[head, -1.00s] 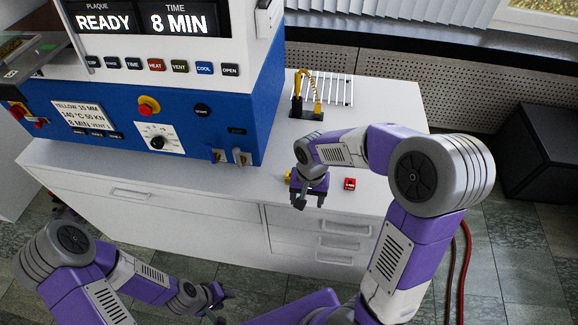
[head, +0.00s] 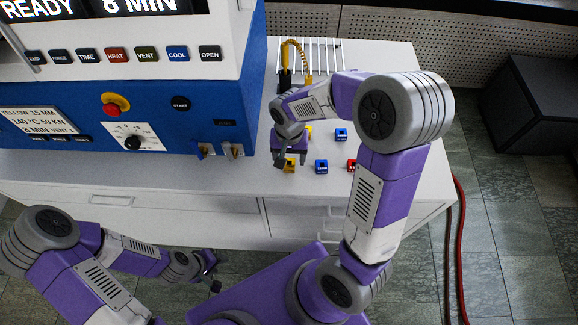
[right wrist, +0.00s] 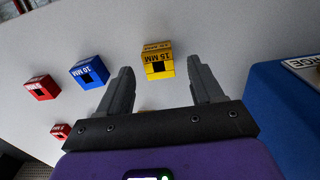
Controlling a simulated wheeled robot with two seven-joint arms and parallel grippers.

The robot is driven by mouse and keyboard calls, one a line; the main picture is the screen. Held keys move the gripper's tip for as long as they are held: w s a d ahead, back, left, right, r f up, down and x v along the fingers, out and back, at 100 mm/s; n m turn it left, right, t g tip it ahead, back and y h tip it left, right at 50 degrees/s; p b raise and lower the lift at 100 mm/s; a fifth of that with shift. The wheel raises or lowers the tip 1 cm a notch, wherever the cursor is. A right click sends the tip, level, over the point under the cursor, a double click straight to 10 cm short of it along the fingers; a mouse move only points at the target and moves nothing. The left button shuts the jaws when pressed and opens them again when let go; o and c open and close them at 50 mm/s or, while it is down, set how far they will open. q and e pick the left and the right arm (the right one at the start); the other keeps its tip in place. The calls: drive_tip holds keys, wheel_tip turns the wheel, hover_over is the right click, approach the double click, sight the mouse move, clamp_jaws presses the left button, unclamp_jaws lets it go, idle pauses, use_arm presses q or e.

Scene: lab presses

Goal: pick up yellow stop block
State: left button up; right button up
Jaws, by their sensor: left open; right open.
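The yellow stop block, marked 15 MM (right wrist: 157,62), sits on the white worktop. In the right wrist view it lies just beyond and between the fingertips of my right gripper (right wrist: 160,70), which is open and empty. In the head view, the yellow block (head: 290,167) shows right at the open right gripper (head: 289,158), partly covered by the fingers. I cannot tell the height gap between them. A second yellow block (head: 309,131) is partly hidden behind my right wrist. My left gripper (head: 212,273) is open and empty, low in front of the cabinet.
A blue 10 MM block (right wrist: 88,71) and a red block (right wrist: 41,88) stand beside the yellow one. Another blue block (head: 341,134) stands farther back. The blue press (head: 180,125) is close at left. A white rack (head: 325,60) stands behind.

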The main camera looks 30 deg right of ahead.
drive_tip(key=shift+f, duration=0.65)
drive_tip(key=shift+r, duration=0.1)
drive_tip(key=shift+c, duration=0.5)
drive_tip(key=c, duration=1.1)
